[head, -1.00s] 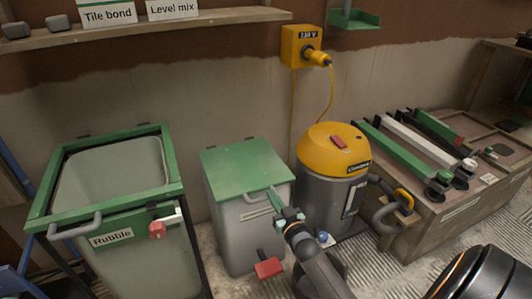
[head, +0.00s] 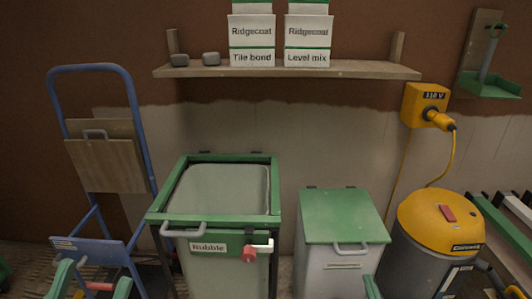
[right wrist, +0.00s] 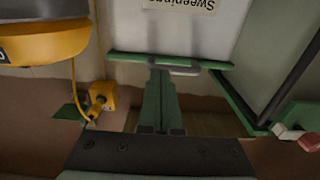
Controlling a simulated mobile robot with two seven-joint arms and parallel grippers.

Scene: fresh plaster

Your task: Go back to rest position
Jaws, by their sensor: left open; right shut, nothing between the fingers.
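My right gripper (head: 371,287) shows only as a green fingertip at the bottom edge of the head view, in front of the grey lidded bin (head: 329,269). In the right wrist view my right gripper (right wrist: 161,78) is shut and empty, its green fingers together. They overlap the bin's green lid edge and grey handle in that view; I cannot tell whether they touch. My left gripper (head: 93,283) is open at the bottom left, its two green fingers apart, in front of the blue hand truck's lower plate. Both arms are mostly out of view.
A green-rimmed bin marked Rubble (head: 218,221) stands left of the lidded bin. A yellow-topped vacuum (head: 441,222) stands to its right. A blue hand truck (head: 146,150) leans at the left. A shelf (head: 285,70) with boxes and a yellow socket (head: 424,104) are on the wall.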

